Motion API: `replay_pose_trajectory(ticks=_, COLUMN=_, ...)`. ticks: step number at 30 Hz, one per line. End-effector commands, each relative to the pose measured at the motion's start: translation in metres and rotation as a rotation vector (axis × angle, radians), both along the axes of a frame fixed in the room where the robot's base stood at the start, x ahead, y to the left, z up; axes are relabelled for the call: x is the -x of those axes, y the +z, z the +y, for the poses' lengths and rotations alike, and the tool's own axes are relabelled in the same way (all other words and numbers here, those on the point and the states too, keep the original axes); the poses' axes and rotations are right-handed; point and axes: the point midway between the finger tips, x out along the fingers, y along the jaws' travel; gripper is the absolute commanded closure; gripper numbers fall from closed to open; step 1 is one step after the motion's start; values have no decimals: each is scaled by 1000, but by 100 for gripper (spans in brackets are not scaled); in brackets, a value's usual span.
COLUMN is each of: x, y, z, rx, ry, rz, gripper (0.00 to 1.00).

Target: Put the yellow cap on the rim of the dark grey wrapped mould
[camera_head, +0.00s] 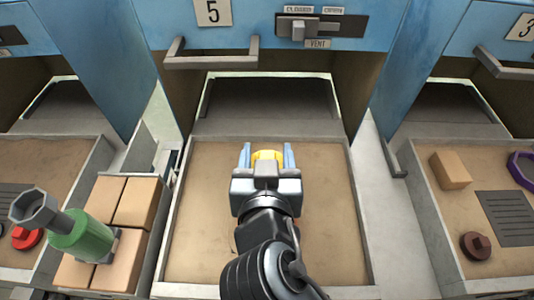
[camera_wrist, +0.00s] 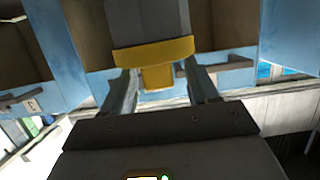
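The yellow cap (camera_head: 267,155) shows between the fingertips of my gripper (camera_head: 267,156) in the head view. In the wrist view the cap (camera_wrist: 155,50) is a wide disc with a square knob. The knob is between my two fingers (camera_wrist: 162,82), with a gap on each side, so my gripper looks open. The dark grey mould (camera_wrist: 147,18) shows as a cylinder directly against the cap's disc, on the side away from the knob. The cap appears to rest on its rim, but full seating cannot be told. In the head view the mould is hidden behind my gripper.
My gripper is over the middle sandy tray (camera_head: 345,215), under the panel marked 5 (camera_head: 212,12) and a grey handle (camera_head: 212,62). On the left, a green cylinder (camera_head: 85,236) lies over tan blocks (camera_head: 137,203), near a red part (camera_head: 26,237). The right tray holds a tan block (camera_head: 450,170).

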Motion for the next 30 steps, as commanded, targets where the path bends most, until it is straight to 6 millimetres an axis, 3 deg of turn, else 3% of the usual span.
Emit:
replay_pose_trajectory(ticks=10, x=4, y=4, z=1, rx=1, ry=1, rz=0, gripper=41)
replay_pose_trajectory(ticks=24, x=89, y=29, z=3, rx=-2, ry=2, rz=1, gripper=41)
replay_pose_trajectory(ticks=30, x=110, y=36, z=4, rx=1, ry=1, rz=0, gripper=41)
